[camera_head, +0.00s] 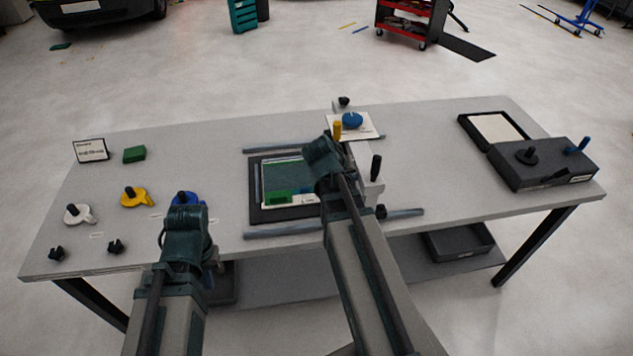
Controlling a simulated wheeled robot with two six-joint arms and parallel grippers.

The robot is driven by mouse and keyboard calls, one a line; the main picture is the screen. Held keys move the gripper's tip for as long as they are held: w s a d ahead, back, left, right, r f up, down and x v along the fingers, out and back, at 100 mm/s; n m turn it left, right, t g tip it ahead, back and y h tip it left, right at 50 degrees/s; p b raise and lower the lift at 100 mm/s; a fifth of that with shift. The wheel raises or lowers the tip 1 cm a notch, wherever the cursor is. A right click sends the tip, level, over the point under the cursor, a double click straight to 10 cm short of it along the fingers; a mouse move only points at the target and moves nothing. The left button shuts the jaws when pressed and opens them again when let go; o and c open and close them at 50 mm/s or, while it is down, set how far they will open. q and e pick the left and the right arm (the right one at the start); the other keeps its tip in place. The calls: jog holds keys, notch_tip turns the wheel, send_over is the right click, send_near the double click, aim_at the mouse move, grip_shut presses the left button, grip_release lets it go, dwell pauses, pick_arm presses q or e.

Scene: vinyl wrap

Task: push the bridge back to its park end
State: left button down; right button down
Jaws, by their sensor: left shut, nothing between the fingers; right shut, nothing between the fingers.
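The bridge (368,189) is a light grey beam across two grey rails, the back rail (275,149) and the front rail (285,231). It stands right of the rails' middle, with a short stretch of front rail showing to its right. A black upright handle (376,166) is on it, and a black knob (381,211) is at its front end. My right gripper (321,150) is shut and empty just left of the bridge; its arm hides part of the bridge, and I cannot tell whether they touch. My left gripper (187,212) is shut and empty over the table's front left.
A dark framed bed with a green-blue card (290,180) lies between the rails. A white plate with a blue knob (352,121) and a yellow peg (337,131) are at the back. Coloured handled pieces (135,198) stand left. A dark box (545,165) stands right.

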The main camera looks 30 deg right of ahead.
pick_arm(q)
jog(key=shift+a, duration=0.1)
pick_arm(e)
jog(key=s+d, duration=0.3)
jog(key=d, duration=0.7)
jog(key=shift+d, duration=0.35)
jog(key=shift+r, duration=0.1)
